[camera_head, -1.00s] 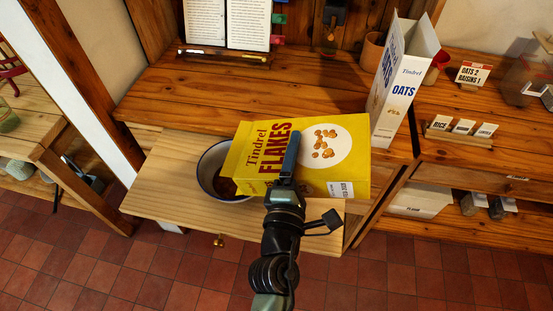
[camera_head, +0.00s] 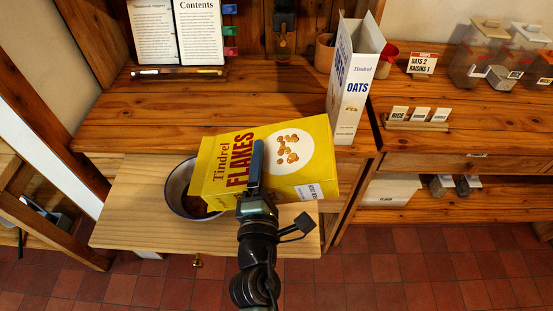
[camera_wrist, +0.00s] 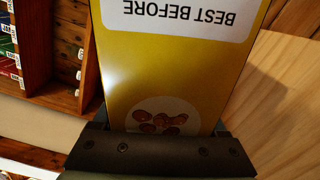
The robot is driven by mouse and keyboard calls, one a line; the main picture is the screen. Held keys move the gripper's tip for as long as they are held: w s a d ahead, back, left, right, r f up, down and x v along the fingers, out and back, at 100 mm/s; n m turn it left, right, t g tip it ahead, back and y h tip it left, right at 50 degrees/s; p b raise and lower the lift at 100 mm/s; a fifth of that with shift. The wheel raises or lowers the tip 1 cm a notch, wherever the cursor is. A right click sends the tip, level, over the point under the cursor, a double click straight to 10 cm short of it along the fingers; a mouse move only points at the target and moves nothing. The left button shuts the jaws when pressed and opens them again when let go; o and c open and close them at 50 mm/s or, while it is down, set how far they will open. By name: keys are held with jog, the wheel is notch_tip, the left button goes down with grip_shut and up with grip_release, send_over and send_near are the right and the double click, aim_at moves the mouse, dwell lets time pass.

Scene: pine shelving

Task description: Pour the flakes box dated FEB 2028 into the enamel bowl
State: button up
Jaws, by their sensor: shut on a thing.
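My gripper (camera_head: 255,170) is shut on a yellow Tindrel FLAKES box (camera_head: 270,150). The box lies tipped on its side, its left end over the enamel bowl (camera_head: 177,190). The bowl is white with a dark rim and stands on the pale pull-out board. Something brown shows inside it; the box hides the bowl's right part. In the wrist view the box (camera_wrist: 175,75) fills the middle, with a white label reading BEST BEFORE upside down. The date itself is out of that view, and the small label in the head view is too small to read.
A white OATS box (camera_head: 350,85) stands upright behind the flakes box, at the right. An open book (camera_head: 178,30) stands at the back left. The pale board (camera_head: 130,205) has free room left of the bowl. A small RICE card holder (camera_head: 415,122) is on the right counter.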

dwell(0.3)
jog(key=shift+d+f+m+b, duration=0.2)
jog(key=shift+f+m+b, duration=0.2)
jog(key=shift+f+b, duration=0.05)
jog(key=shift+d+f+m+b, duration=0.2)
jog(key=shift+f+m+b, duration=0.2)
jog(key=shift+f+b, duration=0.05)
jog(key=shift+d, duration=0.1)
jog(key=f+m+b, duration=0.3)
jog(key=m+b, duration=0.1)
jog(key=shift+d+f, duration=0.4)
jog(key=shift+d+f+m, duration=0.1)
jog(key=shift+f+m, duration=0.1)
jog(key=shift+m, duration=0.5)
jog(key=shift+r, duration=0.2)
